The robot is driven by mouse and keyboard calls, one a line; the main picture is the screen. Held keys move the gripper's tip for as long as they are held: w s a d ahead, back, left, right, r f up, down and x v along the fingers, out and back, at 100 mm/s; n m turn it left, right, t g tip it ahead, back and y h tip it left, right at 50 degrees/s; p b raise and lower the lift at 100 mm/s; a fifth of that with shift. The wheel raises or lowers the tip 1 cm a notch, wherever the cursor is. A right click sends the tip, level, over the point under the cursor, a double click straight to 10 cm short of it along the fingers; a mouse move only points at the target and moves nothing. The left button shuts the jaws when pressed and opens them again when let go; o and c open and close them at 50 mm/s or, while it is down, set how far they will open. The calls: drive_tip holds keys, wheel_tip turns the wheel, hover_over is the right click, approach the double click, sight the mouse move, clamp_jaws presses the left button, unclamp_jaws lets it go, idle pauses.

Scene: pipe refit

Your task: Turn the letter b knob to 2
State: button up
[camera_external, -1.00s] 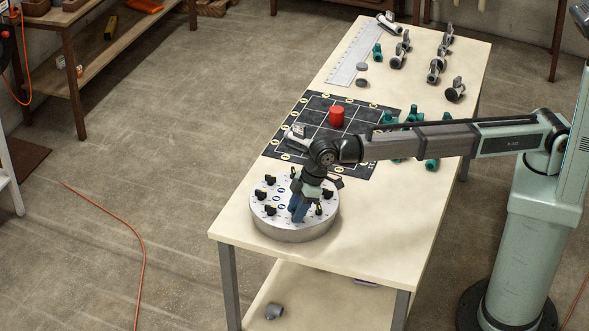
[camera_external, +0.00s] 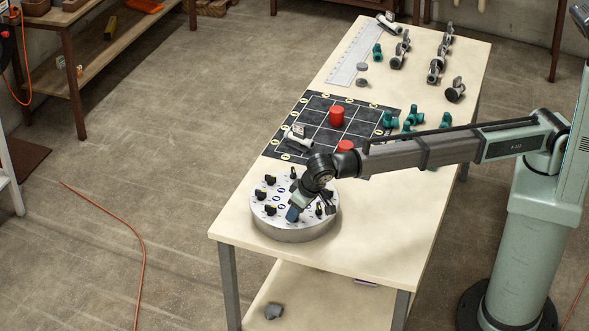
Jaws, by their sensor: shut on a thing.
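A round silver dial base (camera_external: 282,231) stands at the near left corner of the table. Its top carries several black knobs with yellow marks, such as one at the left (camera_external: 270,180) and one at the front left (camera_external: 270,210), and small blue-and-white labels. The letters and numbers are too small to read. My gripper (camera_external: 293,214) is over the front middle of the base, tilted, with its blue fingertips low at the top face. It is shut on a knob, which the fingers hide. Another black knob (camera_external: 319,209) shows just right of the fingers.
A black grid mat (camera_external: 316,112) lies behind the base, with a red cylinder (camera_external: 336,116), another red piece (camera_external: 345,146) and a white pipe piece (camera_external: 299,139). Teal fittings (camera_external: 412,117), grey fittings (camera_external: 436,68) and a ruler (camera_external: 350,59) lie farther back. The table front right is clear.

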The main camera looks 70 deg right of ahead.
drive_tip(key=shift+a+m+h, duration=0.1)
drive_tip(key=shift+m+h, duration=0.4)
drive_tip(key=shift+m, duration=1)
drive_tip(key=o, duration=1.1)
drive_tip(key=shift+c, duration=0.2)
drive_tip(key=v, duration=1.3)
drive_tip(key=shift+a+r, duration=0.2)
drive_tip(key=shift+r, duration=0.25)
